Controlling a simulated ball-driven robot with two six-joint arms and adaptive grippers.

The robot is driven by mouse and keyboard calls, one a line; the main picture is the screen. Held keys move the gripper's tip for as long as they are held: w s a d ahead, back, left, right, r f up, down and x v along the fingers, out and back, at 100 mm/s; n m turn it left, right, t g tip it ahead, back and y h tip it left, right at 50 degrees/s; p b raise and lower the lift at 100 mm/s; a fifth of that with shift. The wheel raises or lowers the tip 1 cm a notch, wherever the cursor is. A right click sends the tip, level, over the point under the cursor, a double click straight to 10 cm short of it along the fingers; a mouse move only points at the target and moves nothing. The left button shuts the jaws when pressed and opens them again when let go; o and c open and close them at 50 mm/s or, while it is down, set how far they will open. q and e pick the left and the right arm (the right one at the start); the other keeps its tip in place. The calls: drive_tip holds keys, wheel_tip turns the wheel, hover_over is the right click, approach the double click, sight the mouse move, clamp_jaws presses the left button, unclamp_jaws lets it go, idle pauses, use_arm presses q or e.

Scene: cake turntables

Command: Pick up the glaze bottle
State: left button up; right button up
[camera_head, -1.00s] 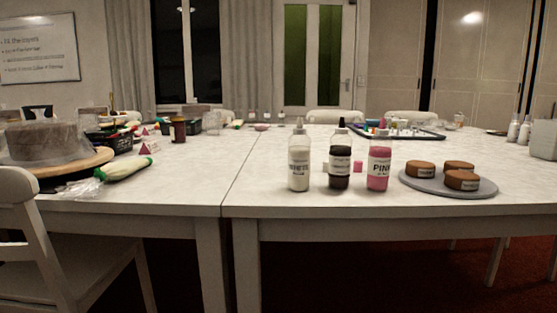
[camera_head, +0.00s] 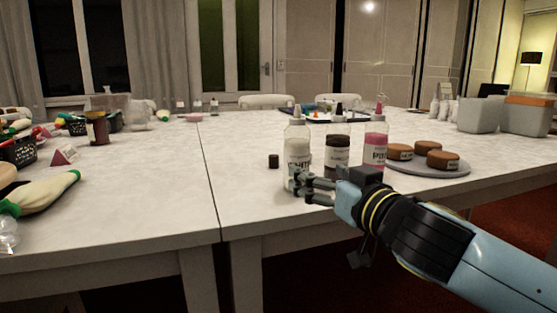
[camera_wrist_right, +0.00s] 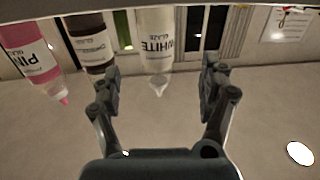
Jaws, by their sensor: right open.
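Three glaze bottles stand upright in a row on the white table (camera_head: 240,210). The white one (camera_head: 297,151) is leftmost, the dark brown one (camera_head: 338,152) is in the middle and the pink one (camera_head: 375,150) is on the right. My right gripper (camera_head: 308,189) is open, in front of the lower part of the white bottle. In the right wrist view the bottles appear upside down. The white bottle (camera_wrist_right: 156,40) shows between the open fingers there. I cannot tell whether the fingers touch it. My left gripper is in no view.
A round grey plate (camera_head: 434,172) with three brown cakes sits just right of the pink bottle. A small dark cylinder (camera_head: 273,161) stands left of the white bottle. Piping bags (camera_head: 42,194) and baskets crowd the left table. The table between is clear.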

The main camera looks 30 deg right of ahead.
sight(303, 166)
drive_tip(key=w, duration=0.3)
drive_tip(key=shift+w+d+f, duration=0.1)
drive_tip(key=shift+w+d, duration=0.2)
drive_tip(key=shift+w, duration=0.1)
drive_tip(key=shift+w+b, duration=0.25)
drive_tip(key=shift+b, duration=0.05)
drive_tip(key=w, duration=0.2)
drive_tip(key=w+d+b, duration=0.1)
drive_tip(key=w, duration=0.1)
drive_tip(key=shift+f, duration=0.2)
drive_tip(key=shift+w+d+r, duration=0.1)
drive_tip(key=shift+w, duration=0.25)
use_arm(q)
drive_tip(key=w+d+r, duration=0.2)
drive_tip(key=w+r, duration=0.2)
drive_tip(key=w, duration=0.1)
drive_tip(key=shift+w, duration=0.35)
use_arm(e)
drive_tip(key=shift+c, duration=0.4)
drive_tip(key=c, duration=0.8)
